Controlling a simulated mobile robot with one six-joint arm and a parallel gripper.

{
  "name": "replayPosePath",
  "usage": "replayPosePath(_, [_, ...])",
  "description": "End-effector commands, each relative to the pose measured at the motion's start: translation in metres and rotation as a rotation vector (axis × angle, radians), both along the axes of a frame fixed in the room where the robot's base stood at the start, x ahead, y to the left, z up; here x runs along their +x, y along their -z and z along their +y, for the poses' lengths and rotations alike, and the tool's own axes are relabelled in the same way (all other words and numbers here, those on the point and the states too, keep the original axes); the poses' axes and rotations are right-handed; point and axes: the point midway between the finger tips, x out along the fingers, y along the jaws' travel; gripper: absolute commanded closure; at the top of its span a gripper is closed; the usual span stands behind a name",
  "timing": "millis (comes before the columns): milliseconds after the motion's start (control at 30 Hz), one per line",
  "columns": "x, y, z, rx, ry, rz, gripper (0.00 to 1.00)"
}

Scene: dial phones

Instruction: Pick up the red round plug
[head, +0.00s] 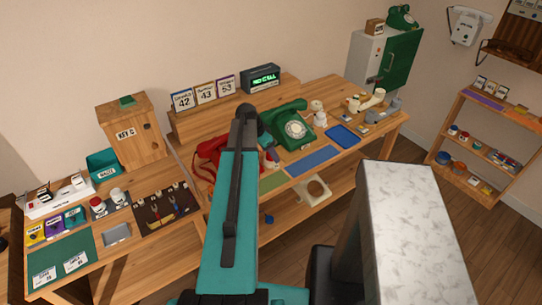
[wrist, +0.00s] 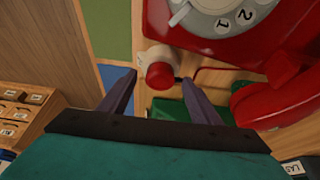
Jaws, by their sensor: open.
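The red round plug (wrist: 160,75) shows in the wrist view as a red round end with a pale part behind it. It sits beside the red phone (wrist: 220,22), which also shows in the head view (head: 207,153), partly behind my arm. My gripper (wrist: 157,98) is open, its two dark purple fingers spread with a clear gap. The plug appears just beyond the gap, between the fingertips' lines, and the fingers do not hold it. Whether either finger touches it I cannot tell. In the head view my arm hides most of the area around the plug.
The phone's red handset (wrist: 265,95) lies close right of the right finger. A green block (wrist: 172,110) shows below the gap. A green mat (wrist: 106,25) and a blue mat (wrist: 116,74) lie to the left. A green phone (head: 290,125) stands farther along the bench.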

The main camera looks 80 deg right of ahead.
Motion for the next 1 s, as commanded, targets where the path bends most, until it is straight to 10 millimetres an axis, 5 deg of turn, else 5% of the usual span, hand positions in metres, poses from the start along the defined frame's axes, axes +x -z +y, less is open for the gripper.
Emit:
replayPosePath(500, [-0.0001,0.0002,0.0,0.0,0.0,0.0,0.42])
replayPosePath(767, [-0.001,0.0002,-0.0006,0.0,0.001,0.0,0.82])
replayPosePath(1000, [-0.001,-0.0001,-0.0007,0.0,0.001,0.0,0.83])
